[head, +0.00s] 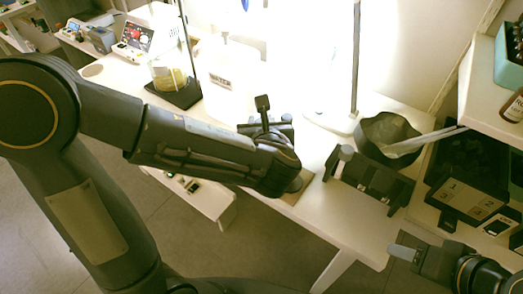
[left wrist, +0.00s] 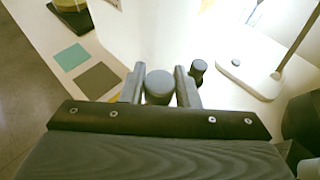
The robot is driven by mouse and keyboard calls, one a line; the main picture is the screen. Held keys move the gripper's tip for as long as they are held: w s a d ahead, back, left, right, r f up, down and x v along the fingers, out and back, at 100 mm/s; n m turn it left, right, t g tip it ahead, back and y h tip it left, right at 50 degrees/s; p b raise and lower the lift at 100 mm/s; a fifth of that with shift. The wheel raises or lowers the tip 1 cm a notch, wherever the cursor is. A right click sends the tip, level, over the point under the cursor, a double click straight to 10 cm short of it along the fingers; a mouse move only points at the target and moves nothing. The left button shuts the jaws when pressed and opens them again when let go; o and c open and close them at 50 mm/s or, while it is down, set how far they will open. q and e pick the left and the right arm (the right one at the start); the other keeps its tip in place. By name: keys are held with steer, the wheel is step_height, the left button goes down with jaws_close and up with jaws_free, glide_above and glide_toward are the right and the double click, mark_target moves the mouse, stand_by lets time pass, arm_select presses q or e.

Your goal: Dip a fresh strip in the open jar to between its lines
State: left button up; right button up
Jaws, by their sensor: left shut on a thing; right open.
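My left gripper (left wrist: 160,96) is shut on a round dark grey cap (left wrist: 160,80) in the left wrist view; what is below the cap is mostly hidden. In the head view my left gripper (head: 266,127) is largely hidden behind its own arm, over the white table. A small dark bottle (left wrist: 198,70) stands beside its right finger. My right gripper (head: 404,252) is open and empty at the lower right, apart from the bowl. I cannot make out an open jar.
A dark stand with knobs (head: 370,182) is in front of the bowl. A black numbered tray (head: 438,192) lies at the right, below a shelf with a teal box (head: 508,62) and a brown bottle (head: 514,108).

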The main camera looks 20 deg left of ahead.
arm_select(q)
steer(key=shift+f+b, duration=0.7)
steer(key=shift+f, duration=0.05)
stand_by(0.7)
steer(key=shift+r, duration=0.1)
stand_by(0.7)
steer(key=shift+r+p, duration=2.5)
steer(key=shift+r, duration=0.4)
